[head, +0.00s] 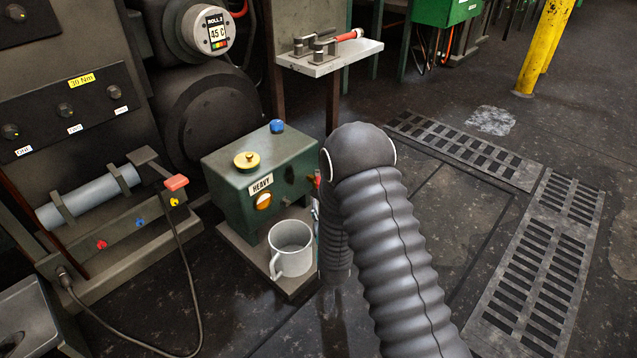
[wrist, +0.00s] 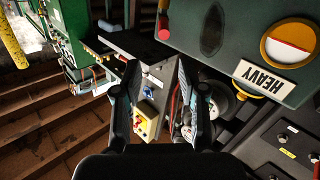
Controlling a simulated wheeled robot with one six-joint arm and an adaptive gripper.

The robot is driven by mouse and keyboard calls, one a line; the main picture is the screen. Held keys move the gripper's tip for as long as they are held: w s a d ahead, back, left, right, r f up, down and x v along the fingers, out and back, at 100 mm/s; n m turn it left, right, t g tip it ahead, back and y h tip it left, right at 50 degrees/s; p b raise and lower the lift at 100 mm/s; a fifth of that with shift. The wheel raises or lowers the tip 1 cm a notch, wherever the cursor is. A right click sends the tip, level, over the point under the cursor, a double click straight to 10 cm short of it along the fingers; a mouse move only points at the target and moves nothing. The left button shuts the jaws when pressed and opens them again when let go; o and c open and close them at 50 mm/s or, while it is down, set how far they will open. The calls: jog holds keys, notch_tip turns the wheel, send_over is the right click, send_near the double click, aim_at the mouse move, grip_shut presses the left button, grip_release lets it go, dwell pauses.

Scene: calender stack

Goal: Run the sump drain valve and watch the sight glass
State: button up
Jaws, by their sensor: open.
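The green sump box (head: 240,190), labelled HEAVY, stands left of my arm in the head view; it also fills the upper right of the wrist view (wrist: 235,25). Its round amber sight glass (head: 263,201) is on the front face; the wrist view shows pale and amber parts in it (wrist: 288,45). A small red part, seemingly the valve handle (wrist: 163,28), sits at the box's edge. My gripper (wrist: 157,72) is open, with nothing seen between its fingers, and the red part lies beyond the tips. My arm mostly hides the gripper in the head view.
A grey-white mug (head: 290,250) stands on the base plate before the box. A yellow cap (head: 246,160) and blue knob (head: 277,126) top the box. A control panel (head: 65,110) and cable are left. A shelf (head: 335,58) stands behind. Floor grates (head: 535,270) lie right.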

jog(key=w+a, duration=0.1)
jog(key=w, duration=0.3)
jog(key=w+a+f, duration=0.1)
jog(key=w, duration=0.3)
jog(key=w+b, duration=0.1)
jog(key=w, duration=0.4)
jog(key=shift+a+f, duration=0.15)
jog(key=shift+a, duration=0.25)
grip_shut()
